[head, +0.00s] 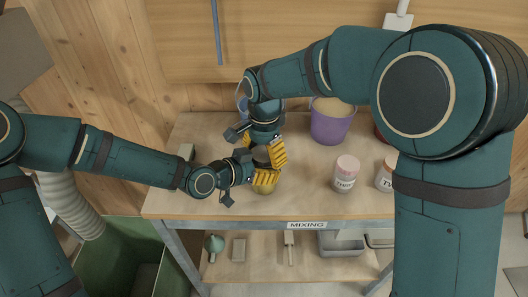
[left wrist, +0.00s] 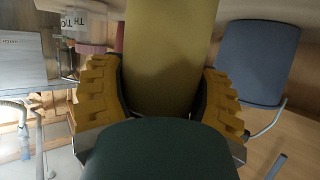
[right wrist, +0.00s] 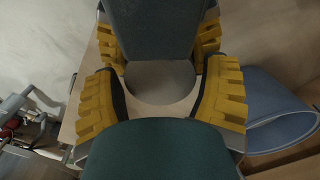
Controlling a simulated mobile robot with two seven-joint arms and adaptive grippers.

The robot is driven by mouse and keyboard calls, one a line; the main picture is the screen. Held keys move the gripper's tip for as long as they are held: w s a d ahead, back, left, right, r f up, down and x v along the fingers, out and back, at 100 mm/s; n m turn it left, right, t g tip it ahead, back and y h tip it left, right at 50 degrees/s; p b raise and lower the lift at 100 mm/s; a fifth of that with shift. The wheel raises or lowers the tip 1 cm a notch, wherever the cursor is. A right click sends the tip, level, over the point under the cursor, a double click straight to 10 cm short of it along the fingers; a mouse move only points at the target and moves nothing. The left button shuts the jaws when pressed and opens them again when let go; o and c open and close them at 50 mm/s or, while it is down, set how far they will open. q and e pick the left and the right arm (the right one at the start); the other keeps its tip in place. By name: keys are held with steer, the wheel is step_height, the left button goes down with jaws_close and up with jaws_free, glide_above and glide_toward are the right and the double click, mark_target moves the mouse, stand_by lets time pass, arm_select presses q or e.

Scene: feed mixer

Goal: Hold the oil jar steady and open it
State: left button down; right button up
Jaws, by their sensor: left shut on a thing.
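The olive-yellow oil jar (head: 264,188) stands near the front of the bench, left of the middle. My left gripper (head: 262,179) is shut around its side. In the left wrist view the jar's body (left wrist: 170,60) fills the space between the yellow fingers. My right gripper (head: 264,156) is above it, pointing down with its fingers on either side of the jar's dark lid (head: 262,154). In the right wrist view the round grey lid (right wrist: 160,84) lies between the spread fingers, very close to both. The lid looks seated on the jar.
A purple bucket (head: 331,124) stands behind, right of the jar. A white canister with a pink lid (head: 346,174) and another canister (head: 386,176) stand to the right. A blue-grey container (right wrist: 285,110) is close beside my right gripper. The bench front (head: 180,216) is clear.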

steer(key=shift+o, duration=0.5)
steer(key=shift+r, duration=2.3)
arm_select(q)
jaws_free()
